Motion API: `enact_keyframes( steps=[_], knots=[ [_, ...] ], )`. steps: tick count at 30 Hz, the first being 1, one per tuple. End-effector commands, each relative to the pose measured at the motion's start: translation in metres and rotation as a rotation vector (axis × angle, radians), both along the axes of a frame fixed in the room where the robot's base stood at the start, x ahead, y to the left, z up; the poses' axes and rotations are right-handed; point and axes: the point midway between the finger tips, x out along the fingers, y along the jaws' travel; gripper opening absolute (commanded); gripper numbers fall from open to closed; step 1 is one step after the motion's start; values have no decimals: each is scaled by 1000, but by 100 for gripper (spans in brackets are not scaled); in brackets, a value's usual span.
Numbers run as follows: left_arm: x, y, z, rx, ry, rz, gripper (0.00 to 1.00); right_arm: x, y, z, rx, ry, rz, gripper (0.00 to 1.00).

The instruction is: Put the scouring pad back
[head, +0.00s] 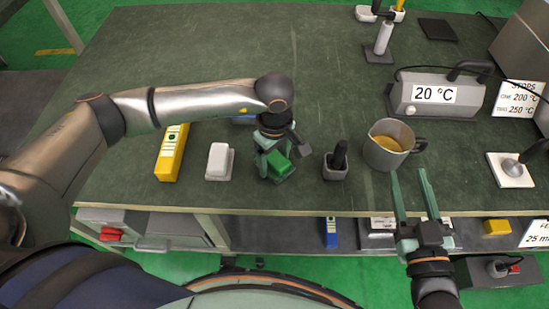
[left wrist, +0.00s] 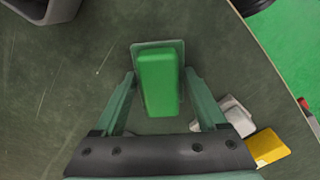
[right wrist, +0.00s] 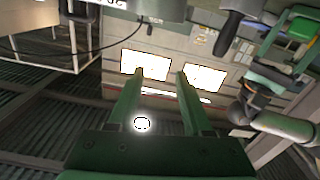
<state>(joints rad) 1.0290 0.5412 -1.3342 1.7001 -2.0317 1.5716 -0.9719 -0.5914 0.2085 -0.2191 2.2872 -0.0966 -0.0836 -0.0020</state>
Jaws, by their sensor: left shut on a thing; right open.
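The scouring pad is a bright green block (head: 280,166) near the front middle of the bench. My left gripper (head: 271,160) is shut on its sides; the left wrist view shows the pad (left wrist: 159,82) between both fingers. A flat grey-green tray (left wrist: 146,46) shows just under and around the pad's far end in that view. I cannot tell whether the pad touches it. My right gripper (head: 412,197) is open and empty at the bench's front edge, right of the pad; its spread fingers also show in the right wrist view (right wrist: 155,85).
Left of the pad stand a white block on a tray (head: 218,160) and a yellow item (head: 172,152). Right of it are a black-handled tool in a holder (head: 336,162) and a metal mug (head: 388,145). The bench's back left is clear.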

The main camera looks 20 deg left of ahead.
Motion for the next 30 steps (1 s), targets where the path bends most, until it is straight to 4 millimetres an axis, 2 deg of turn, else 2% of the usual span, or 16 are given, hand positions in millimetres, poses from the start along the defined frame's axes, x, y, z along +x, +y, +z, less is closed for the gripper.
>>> enact_keyframes(
  steps=[20,21,27,30],
  knots=[
    [0,0,-2,0,-1,0,14,0,1,12,3,-54,6,50],
    [0,0,-2,0,0,0,77,0,1,14,3,-60,6,50],
    [0,0,-2,0,0,0,100,0,1,17,2,-65,8,50],
    [0,0,-2,0,0,0,100,0,1,16,-1,-65,10,50]
  ],
)
